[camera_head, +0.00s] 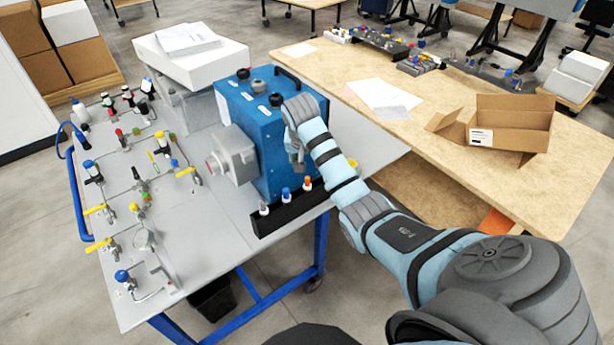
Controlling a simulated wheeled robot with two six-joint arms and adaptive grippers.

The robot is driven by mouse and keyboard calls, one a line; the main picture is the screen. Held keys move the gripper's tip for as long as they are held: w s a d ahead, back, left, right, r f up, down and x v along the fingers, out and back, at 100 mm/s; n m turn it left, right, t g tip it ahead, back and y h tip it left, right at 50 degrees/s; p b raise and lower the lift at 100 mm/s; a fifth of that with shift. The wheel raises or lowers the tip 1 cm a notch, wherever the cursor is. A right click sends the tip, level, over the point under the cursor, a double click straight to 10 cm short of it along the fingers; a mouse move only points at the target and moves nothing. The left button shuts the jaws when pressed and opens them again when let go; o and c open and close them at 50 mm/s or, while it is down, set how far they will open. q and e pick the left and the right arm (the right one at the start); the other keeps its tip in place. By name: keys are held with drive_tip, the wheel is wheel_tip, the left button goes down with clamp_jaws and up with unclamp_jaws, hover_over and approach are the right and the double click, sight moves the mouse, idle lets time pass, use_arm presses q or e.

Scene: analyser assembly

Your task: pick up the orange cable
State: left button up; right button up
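A small orange-topped connector (307,183), which looks like the orange cable, stands upright in a black rack (289,215) along the front edge of the grey table. A blue-topped connector (285,194) and a grey-topped one (264,208) stand to its left in the same rack. My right arm reaches in from the right. Its gripper (297,160) points down in front of the blue analyser box, just above the orange connector and slightly left of it. The fingers are small and partly blurred against the box, so their opening is unclear. My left gripper is not in view.
The blue analyser box (245,120) with a grey side unit (231,155) stands right behind the rack. Tubing with valves covers the left of the grey table (215,230). A wooden table (450,100) holds an open cardboard box (512,122) and papers. The table front-left of the rack is clear.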

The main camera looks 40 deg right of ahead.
sight(307, 180)
drive_tip(key=x, duration=0.4)
drive_tip(key=b+x, duration=0.1)
drive_tip(key=x, duration=0.3)
drive_tip(key=a+b+x, duration=0.1)
drive_tip(key=x, duration=0.3)
drive_tip(key=shift+s+f, duration=0.15)
drive_tip(key=shift+f, duration=0.3)
drive_tip(key=shift+r, duration=0.1)
clamp_jaws()
